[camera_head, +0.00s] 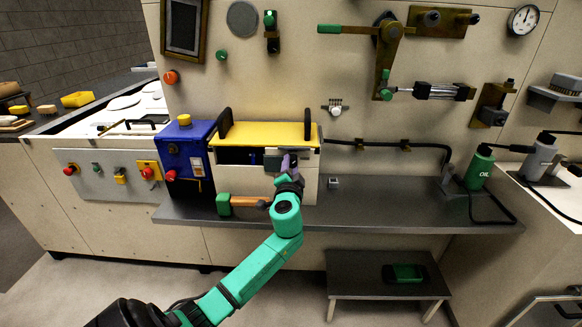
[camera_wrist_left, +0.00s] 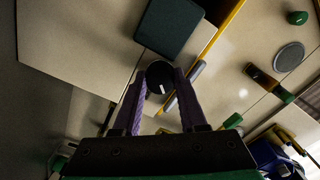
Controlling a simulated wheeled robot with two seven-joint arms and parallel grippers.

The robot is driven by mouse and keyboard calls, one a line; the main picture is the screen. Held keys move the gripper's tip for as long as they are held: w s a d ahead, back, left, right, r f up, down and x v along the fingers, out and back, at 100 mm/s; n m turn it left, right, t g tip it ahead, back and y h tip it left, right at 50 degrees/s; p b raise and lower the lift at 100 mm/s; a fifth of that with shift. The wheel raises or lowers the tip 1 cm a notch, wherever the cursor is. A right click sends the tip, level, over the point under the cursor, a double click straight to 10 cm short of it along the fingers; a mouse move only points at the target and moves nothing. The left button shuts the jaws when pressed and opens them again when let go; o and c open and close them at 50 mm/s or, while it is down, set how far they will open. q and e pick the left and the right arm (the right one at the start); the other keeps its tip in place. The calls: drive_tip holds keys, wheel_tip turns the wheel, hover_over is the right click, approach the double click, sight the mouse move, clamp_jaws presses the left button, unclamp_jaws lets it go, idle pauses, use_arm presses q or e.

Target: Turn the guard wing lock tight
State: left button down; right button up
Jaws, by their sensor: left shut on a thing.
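My left gripper (camera_head: 288,161) is at the housing's front, just below the guard's front edge. In the left wrist view, its purple fingers (camera_wrist_left: 160,82) are closed around a round black knob with a white mark, which looks like the wing lock (camera_wrist_left: 158,72). In the head view the fingers hide the wing lock. A dark block (camera_wrist_left: 169,27) sits beside it and also shows in the head view (camera_head: 272,159).
A hammer with a green end (camera_head: 223,204) lies at the shelf's front edge below my gripper. A blue control box (camera_head: 185,153) stands left of the housing. A small grey block (camera_head: 333,183) sits to the right, where the shelf is mostly clear.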

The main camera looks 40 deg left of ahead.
use_arm(q)
drive_tip(key=shift+r+m+p, duration=0.1)
drive_tip(key=shift+m+p, duration=1.2)
drive_tip(key=shift+m, duration=3.4)
drive_tip(key=shift+c, duration=2.3)
unclamp_jaws()
